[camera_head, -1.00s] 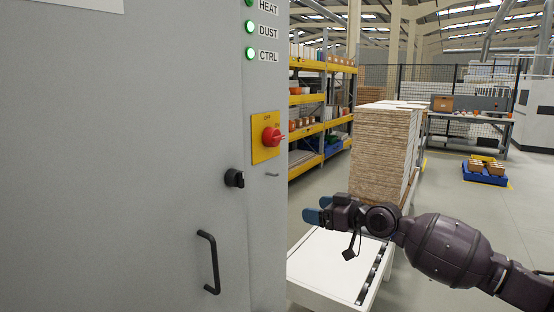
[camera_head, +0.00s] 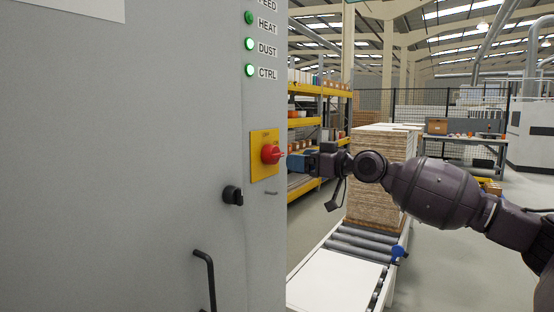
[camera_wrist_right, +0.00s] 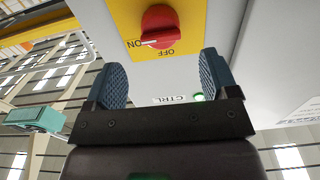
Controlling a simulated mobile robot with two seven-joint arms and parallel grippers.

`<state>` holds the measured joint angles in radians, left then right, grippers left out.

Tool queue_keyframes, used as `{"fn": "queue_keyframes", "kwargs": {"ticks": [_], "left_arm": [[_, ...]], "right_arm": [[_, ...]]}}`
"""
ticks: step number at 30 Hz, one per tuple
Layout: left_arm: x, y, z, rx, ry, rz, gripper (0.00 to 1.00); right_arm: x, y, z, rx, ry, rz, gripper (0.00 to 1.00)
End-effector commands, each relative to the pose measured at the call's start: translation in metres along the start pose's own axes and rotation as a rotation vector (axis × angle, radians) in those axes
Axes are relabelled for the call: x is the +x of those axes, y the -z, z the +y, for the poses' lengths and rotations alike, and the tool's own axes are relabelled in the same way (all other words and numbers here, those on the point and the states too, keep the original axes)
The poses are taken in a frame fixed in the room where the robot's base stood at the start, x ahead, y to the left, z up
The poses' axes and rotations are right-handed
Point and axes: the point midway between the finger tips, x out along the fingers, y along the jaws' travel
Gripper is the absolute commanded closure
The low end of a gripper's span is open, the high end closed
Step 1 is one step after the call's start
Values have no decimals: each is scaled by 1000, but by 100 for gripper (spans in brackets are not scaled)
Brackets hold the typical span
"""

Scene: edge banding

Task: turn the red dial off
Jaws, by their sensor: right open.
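The red dial (camera_head: 270,154) sits on a yellow plate (camera_head: 258,139) on the side of the grey cabinet. In the right wrist view the red dial (camera_wrist_right: 160,27) shows with its pale pointer line toward the "ON" mark; "OFF" is printed on another side of it. My right gripper (camera_head: 293,162) is just right of the dial in the head view, its blue fingers pointing at it. In the wrist view the open right gripper (camera_wrist_right: 163,80) has nothing between its fingers, and the dial lies beyond them, seemingly apart. My left gripper is not in view.
The grey cabinet (camera_head: 120,170) fills the left side, with a black knob (camera_head: 232,195), a black handle (camera_head: 206,275) and several green lamps lit. A roller conveyor (camera_head: 350,255) with stacked boards (camera_head: 375,190) stands behind my right arm.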

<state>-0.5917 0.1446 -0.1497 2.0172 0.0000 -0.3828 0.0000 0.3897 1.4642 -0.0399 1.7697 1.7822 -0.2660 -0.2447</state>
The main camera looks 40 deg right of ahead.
Motion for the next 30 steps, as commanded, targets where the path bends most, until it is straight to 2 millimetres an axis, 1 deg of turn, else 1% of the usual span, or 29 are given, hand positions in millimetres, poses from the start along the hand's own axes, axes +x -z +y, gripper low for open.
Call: {"fn": "queue_keyframes", "kwargs": {"ticks": [12,21,27,30], "left_arm": [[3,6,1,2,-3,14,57],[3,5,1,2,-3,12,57],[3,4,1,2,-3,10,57],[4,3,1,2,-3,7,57]], "right_arm": [[33,1,0,-1,0,2,20],[58,0,0,1,0,2,20],[71,0,0,0,0,2,20],[74,0,0,0,0,0,20]]}}
